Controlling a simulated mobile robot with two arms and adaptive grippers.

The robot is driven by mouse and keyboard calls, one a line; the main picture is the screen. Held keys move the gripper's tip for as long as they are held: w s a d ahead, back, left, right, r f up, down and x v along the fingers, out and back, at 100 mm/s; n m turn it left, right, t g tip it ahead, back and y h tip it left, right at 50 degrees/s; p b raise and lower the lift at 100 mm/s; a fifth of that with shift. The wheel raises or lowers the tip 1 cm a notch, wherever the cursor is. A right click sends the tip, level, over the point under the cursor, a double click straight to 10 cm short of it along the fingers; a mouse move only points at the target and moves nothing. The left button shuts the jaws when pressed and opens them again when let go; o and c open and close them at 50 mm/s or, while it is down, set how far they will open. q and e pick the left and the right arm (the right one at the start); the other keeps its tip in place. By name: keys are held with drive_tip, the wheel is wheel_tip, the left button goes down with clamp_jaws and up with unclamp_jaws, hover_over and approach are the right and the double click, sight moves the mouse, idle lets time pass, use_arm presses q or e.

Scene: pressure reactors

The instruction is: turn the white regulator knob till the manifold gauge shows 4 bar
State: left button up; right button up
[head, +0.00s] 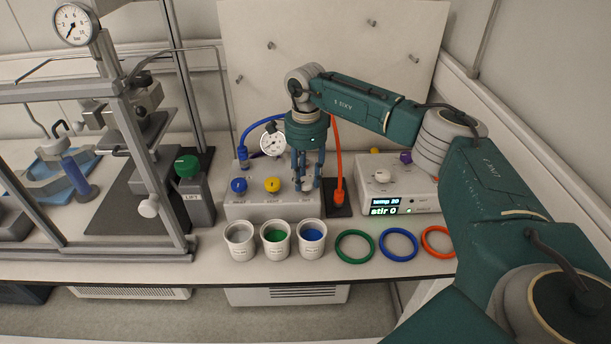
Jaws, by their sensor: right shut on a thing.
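The manifold box (272,209) is light grey and stands on the bench with a blue knob (239,185) and a yellow knob (272,185) on it. The white regulator knob (306,184) is at the right of this row, partly hidden by my fingers. The small round manifold gauge (273,142) stands above the box; its needle is too small to read. My right gripper (306,183) points down over the box, its fingers shut around the white knob. My left gripper is not in view.
Three cups (275,240) stand in front of the box. Green, blue (398,245) and orange rings lie to their right. A stirrer unit (397,190) stands right of an orange hose (338,160). A metal frame (150,160) with a larger gauge (75,24) is at left.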

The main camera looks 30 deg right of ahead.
drive_tip(key=m, duration=0.4)
drive_tip(key=shift+d+r+m, duration=0.15)
drive_tip(key=shift+d+m, duration=0.05)
drive_tip(key=shift+m, duration=0.2)
drive_tip(key=m+p, duration=0.1)
drive_tip(key=m, duration=0.3)
drive_tip(key=shift+m, duration=0.3)
drive_tip(key=o, duration=0.9)
drive_tip(key=shift+o, duration=1.3)
drive_tip(key=shift+s, duration=0.2)
